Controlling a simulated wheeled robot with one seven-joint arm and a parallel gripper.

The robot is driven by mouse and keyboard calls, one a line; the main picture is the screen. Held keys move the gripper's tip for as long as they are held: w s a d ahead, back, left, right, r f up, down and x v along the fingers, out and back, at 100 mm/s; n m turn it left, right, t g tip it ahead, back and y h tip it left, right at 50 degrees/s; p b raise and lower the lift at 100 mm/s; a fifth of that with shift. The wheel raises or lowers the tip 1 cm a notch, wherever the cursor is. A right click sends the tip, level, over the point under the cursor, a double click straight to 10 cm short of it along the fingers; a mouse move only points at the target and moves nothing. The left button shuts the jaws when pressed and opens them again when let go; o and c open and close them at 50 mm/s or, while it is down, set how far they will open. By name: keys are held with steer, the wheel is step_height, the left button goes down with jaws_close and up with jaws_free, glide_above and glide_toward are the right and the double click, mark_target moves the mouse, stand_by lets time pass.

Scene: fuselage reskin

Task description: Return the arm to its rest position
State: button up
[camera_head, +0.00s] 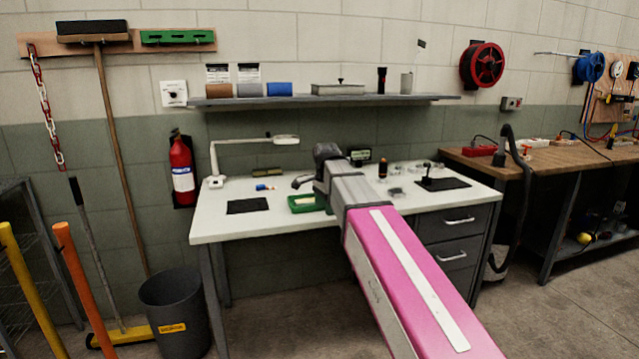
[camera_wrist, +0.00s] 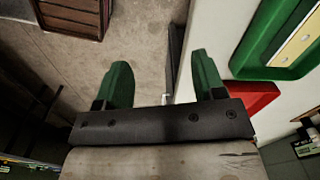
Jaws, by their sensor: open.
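My arm reaches out from the lower right in the head view, with its pink link nearest and its grey wrist end over the white workbench (camera_head: 225,226). My gripper (camera_wrist: 163,84) shows in the wrist view as two green fingers on a dark bar, spread apart with nothing between them. Bare floor and a dark edge show beyond the fingers. In the head view the fingers are too small and hidden to make out.
A green tray (camera_head: 301,208) lies on the bench beside the arm's end. A dark mat (camera_head: 247,206) lies to its left. A grey shelf (camera_head: 318,100) runs along the wall above. A black bin (camera_head: 176,312) stands left of the bench. A wooden crate (camera_wrist: 75,16) shows in the wrist view.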

steer(key=s+d+f+n, duration=0.4)
steer(key=s+d+f, duration=0.1)
steer(key=f, duration=0.5)
steer(key=s+d+f+n, duration=0.4)
steer(key=s+d+f, duration=0.2)
steer(key=f, duration=0.4)
steer(key=s+d+f+n, duration=0.4)
steer(key=s+d+f, duration=0.1)
steer(key=f, duration=0.5)
steer(key=shift+s+d, duration=0.4)
steer(key=shift+s, duration=0.15)
steer(key=shift+f, duration=0.1)
